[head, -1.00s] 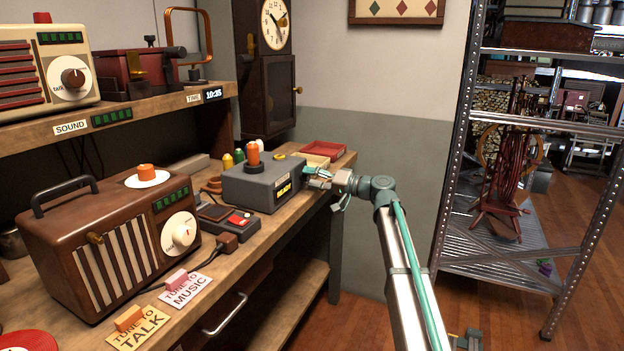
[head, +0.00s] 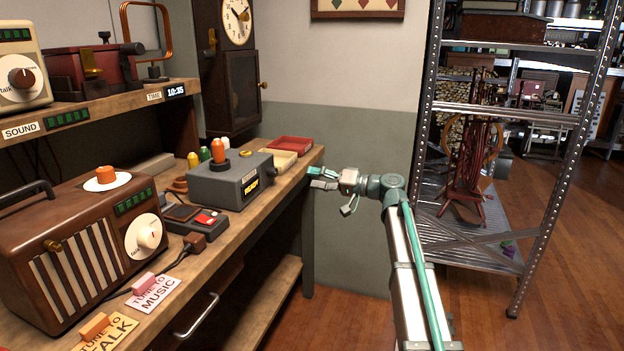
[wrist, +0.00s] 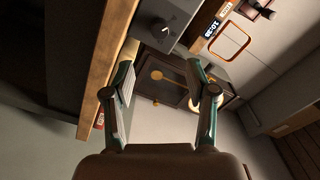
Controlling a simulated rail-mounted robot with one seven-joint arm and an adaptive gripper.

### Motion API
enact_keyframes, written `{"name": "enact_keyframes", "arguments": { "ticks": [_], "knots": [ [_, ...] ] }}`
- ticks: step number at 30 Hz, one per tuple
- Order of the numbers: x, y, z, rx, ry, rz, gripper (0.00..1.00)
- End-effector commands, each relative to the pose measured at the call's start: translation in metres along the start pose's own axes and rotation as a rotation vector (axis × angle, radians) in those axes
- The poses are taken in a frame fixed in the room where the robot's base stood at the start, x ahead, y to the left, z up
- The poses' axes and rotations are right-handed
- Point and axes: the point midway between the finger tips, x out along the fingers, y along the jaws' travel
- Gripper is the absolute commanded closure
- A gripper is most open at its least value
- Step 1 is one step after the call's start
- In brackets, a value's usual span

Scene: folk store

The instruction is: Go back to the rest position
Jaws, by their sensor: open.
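My gripper (head: 318,179) is in front of the bench's right end in the head view, out over the floor and apart from the bench. In the wrist view my gripper (wrist: 163,85) has its two fingers spread, with nothing between them. My arm reaches up from the bottom of the head view with the gripper turned to the left. The wooden bench (head: 262,196) holds a grey box with a READY label (head: 230,181), an orange peg standing on top, and a brown radio (head: 85,255).
A metal shelf rack (head: 432,120) stands to the right of my arm. A red tray (head: 290,144) lies at the bench's far right end. A pendulum clock (head: 232,75) stands behind the bench, and also shows in the wrist view (wrist: 172,75). The wooden floor (head: 370,315) around my arm is clear.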

Motion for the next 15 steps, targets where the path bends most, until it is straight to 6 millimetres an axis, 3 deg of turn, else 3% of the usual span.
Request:
{"name": "enact_keyframes", "arguments": {
  "ticks": [7, 10, 13, 15],
  "knots": [
    [0.0, 0.0, 0.0, 0.011, -0.002, -0.001, 0.43],
    [-0.001, 0.007, 0.01, 0.03, -0.039, 0.037, 0.43],
    [-0.007, 0.025, 0.037, 0.042, -0.101, 0.133, 0.43],
    [-0.014, 0.053, 0.067, 0.069, -0.153, 0.218, 0.43]
  ]
}}
